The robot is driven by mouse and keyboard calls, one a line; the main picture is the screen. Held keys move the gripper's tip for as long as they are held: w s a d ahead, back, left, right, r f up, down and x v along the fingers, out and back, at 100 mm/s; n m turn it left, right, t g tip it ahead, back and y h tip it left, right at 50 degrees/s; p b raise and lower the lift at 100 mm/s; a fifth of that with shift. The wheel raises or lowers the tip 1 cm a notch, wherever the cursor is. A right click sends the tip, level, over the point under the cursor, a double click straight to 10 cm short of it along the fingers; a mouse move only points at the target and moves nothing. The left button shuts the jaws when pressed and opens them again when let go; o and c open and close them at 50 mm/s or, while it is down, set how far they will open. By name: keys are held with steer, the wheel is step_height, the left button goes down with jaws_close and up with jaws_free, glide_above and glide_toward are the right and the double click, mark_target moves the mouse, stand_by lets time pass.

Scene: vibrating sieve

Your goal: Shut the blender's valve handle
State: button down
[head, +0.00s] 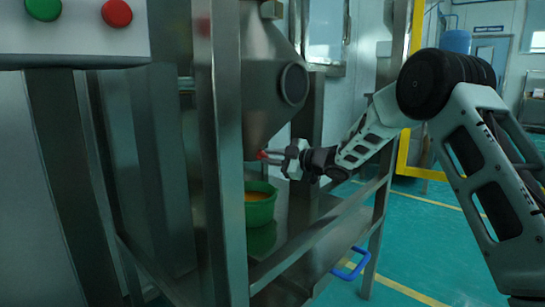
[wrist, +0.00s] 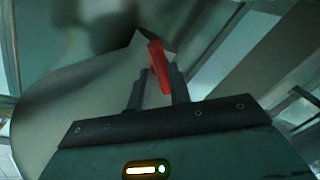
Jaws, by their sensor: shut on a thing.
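The red valve handle (head: 262,155) sits below the steel blender hopper (head: 262,75), near its lower outlet. In the wrist view the red handle (wrist: 157,64) stands tilted between the two dark fingers. My gripper (head: 277,156) reaches in from the right and is shut on the handle; the fingers also show in the wrist view (wrist: 156,85). The valve body behind the handle is mostly hidden by the steel post (head: 220,150) in the head view.
A green bucket (head: 262,210) with orange contents stands below the outlet on a steel shelf (head: 330,235). Steel posts frame the hopper. A panel (head: 75,45) with green and red buttons is at upper left. Green floor is open at the right.

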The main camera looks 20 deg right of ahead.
steer(key=n, duration=0.2)
steer(key=n+h+b, duration=0.1)
steer(key=n, duration=0.2)
steer(key=a+f+n+h+b, duration=0.1)
steer(key=n, duration=0.1)
steer(key=shift+s+n, duration=0.2)
steer(key=shift+n, duration=0.1)
steer(key=shift+b, duration=0.3)
steer(key=c, duration=1.4)
jaws_free()
steer(key=shift+d+r, duration=0.1)
steer(key=shift+r, duration=0.1)
steer(key=shift+w+r, duration=0.1)
